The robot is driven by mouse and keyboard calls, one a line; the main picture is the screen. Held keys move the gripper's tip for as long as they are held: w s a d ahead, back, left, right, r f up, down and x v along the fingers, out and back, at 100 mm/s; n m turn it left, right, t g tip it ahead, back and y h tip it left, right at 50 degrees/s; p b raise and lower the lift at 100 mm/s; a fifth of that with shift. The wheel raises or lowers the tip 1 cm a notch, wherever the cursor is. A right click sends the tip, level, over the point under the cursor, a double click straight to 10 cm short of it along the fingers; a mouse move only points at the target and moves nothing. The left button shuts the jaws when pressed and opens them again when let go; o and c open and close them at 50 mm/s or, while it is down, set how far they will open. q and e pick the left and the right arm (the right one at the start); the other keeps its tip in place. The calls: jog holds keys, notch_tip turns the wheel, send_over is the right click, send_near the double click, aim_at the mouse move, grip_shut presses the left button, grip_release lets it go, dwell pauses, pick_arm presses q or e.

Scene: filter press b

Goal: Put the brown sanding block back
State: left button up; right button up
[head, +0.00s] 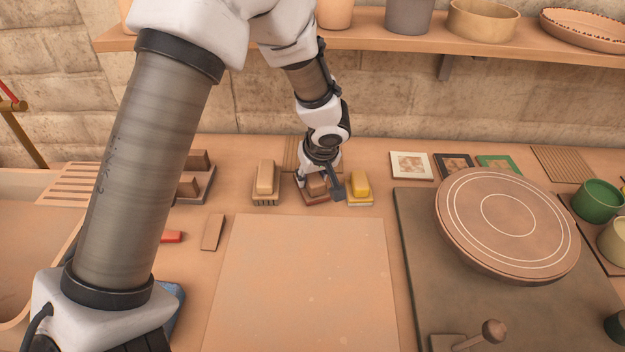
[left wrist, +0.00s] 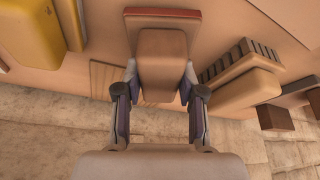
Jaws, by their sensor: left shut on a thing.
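The brown sanding block (head: 314,181) has a reddish base and stands at the back of the table. In the left wrist view the brown block (left wrist: 163,55) sits between the fingers, base away from the palm. My left gripper (head: 320,185) reaches down from above and is shut on it, one finger on each side. I cannot tell whether the base touches the table. A yellow block (head: 360,184) is close on its right and a tan brush-like block (head: 265,178) on its left. My right gripper is not in view.
A large pale board (head: 305,285) lies clear in front. A round wheel (head: 508,222) on a dark mat (head: 420,270) stands at right. Small framed tiles (head: 412,166) lie at the back. A shelf (head: 390,43) with pots hangs above. Dark brown blocks (head: 190,187) are at left.

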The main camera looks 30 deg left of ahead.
pick_arm(q)
jog(key=shift+s+d+f, duration=0.1)
jog(key=shift+f, duration=0.2)
jog(key=shift+d+r, duration=0.1)
jog(key=shift+d, duration=0.05)
jog(key=o, duration=1.2)
jog(key=shift+r, duration=0.4)
jog(key=p+v, duration=0.2)
jog(key=v, duration=0.9)
